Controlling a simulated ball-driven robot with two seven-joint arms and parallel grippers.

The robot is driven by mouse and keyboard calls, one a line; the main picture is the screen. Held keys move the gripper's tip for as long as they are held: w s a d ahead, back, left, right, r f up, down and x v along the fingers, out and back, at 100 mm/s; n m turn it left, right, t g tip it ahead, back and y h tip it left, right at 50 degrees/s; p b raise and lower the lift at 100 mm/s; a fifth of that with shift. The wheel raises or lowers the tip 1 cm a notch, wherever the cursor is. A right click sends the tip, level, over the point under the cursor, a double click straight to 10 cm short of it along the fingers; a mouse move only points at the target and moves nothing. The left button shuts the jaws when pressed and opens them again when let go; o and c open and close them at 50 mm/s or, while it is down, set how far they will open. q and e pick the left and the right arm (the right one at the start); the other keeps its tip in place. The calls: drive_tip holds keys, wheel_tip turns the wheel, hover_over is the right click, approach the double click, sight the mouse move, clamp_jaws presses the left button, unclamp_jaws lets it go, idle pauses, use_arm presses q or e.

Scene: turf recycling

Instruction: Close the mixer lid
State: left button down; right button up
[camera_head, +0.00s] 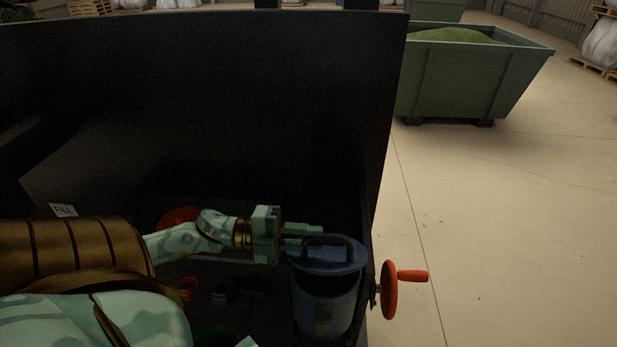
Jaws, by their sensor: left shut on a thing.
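A blue-grey pail-like container (325,300) stands at the lower right inside a large dark box. Its blue top (340,262) carries a dark arched handle (346,243). My left gripper (318,236) reaches in from the left, with its fingers shut on the handle at the top of the container. The exact contact is dim. A large dark panel (220,90) stands upright behind; I cannot tell whether it is the mixer lid or a wall. A red crank wheel (389,289) sits outside the box's right side. My right gripper is not in view.
A white FILL label (64,210) is at the left. Small red and dark items lie in shadow below my left arm. A green skip (470,85) with green material stands at the back right. The concrete floor at the right is clear.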

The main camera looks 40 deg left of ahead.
sight(306, 260)
use_arm(q)
drive_tip(key=f+m, duration=0.1)
drive_tip(key=s+d+f+m+b, duration=0.1)
drive_tip(key=f+m+b, duration=0.1)
drive_tip(key=shift+s+d+f, duration=0.2)
drive_tip(key=shift+s+d, duration=0.05)
drive_tip(key=shift+s, duration=0.15)
drive_tip(key=shift+s+d+f+m, duration=0.1)
drive_tip(key=shift+f+m, duration=0.2)
drive_tip(key=shift+s+d+f+b, duration=0.1)
drive_tip(key=shift+s+f+b, duration=0.05)
drive_tip(key=shift+f+b, duration=0.15)
drive_tip(key=shift+s+d+f+b, duration=0.1)
drive_tip(key=shift+f+b, duration=0.1)
drive_tip(key=shift+f, duration=0.15)
drive_tip(key=c, duration=1.3)
unclamp_jaws()
drive_tip(key=shift+o, duration=0.2)
drive_tip(key=shift+a, duration=0.1)
